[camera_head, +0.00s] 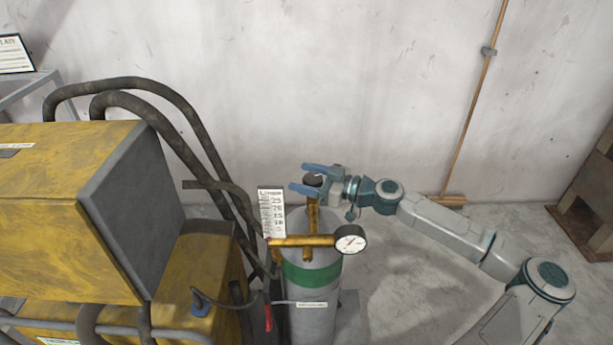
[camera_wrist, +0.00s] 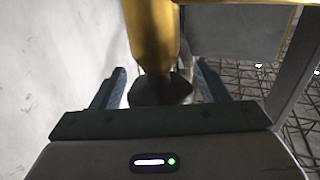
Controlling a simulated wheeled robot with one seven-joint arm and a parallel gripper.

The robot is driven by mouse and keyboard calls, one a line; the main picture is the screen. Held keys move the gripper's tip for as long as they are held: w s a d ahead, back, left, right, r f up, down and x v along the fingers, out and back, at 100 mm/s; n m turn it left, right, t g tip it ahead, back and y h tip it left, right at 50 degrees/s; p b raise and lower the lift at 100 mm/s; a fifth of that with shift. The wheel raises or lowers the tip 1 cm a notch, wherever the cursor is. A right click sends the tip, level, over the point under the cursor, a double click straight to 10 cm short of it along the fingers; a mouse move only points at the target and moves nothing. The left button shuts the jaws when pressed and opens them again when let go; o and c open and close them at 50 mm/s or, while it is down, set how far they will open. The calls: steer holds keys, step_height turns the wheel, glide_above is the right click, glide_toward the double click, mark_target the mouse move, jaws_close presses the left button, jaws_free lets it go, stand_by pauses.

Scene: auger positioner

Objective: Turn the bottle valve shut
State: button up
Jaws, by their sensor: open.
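A grey gas bottle (camera_head: 312,318) with a green band stands upright near the middle of the head view. Brass pipework rises from its top, with a round gauge (camera_head: 350,239) on the right side. The dark valve knob (camera_head: 314,180) sits at the top of the brass stem. My gripper (camera_head: 308,178) is at the height of the knob, with its blue fingers apart on either side of it. In the wrist view the dark knob (camera_wrist: 160,89) lies between the two open fingers, below the yellow stem (camera_wrist: 150,35). I cannot tell whether a finger touches it.
A large yellow machine (camera_head: 60,215) with thick dark hoses (camera_head: 185,110) stands left of the bottle. A white scale card (camera_head: 272,212) is upright beside the stem. A broom (camera_head: 478,105) leans on the wall behind. A wooden box (camera_head: 590,200) stands far right. Floor between is clear.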

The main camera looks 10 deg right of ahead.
steer(key=c, duration=1)
steer(key=shift+f+m+t+h+b, duration=0.2)
steer(key=shift+m+t+h+b, duration=0.3)
steer(key=shift+b, duration=0.4)
steer(key=shift+w+d+r+m+t+h+b, duration=0.1)
steer(key=shift+m+t+h+b, duration=0.4)
steer(key=shift+t, duration=0.15)
steer(key=shift+w+d+r+m+t+h+b, duration=0.1)
steer(key=shift+m+t+h+b, duration=0.25)
steer(key=shift+m+t+h, duration=0.25)
steer(key=o, duration=1)
steer(key=shift+r, duration=0.1)
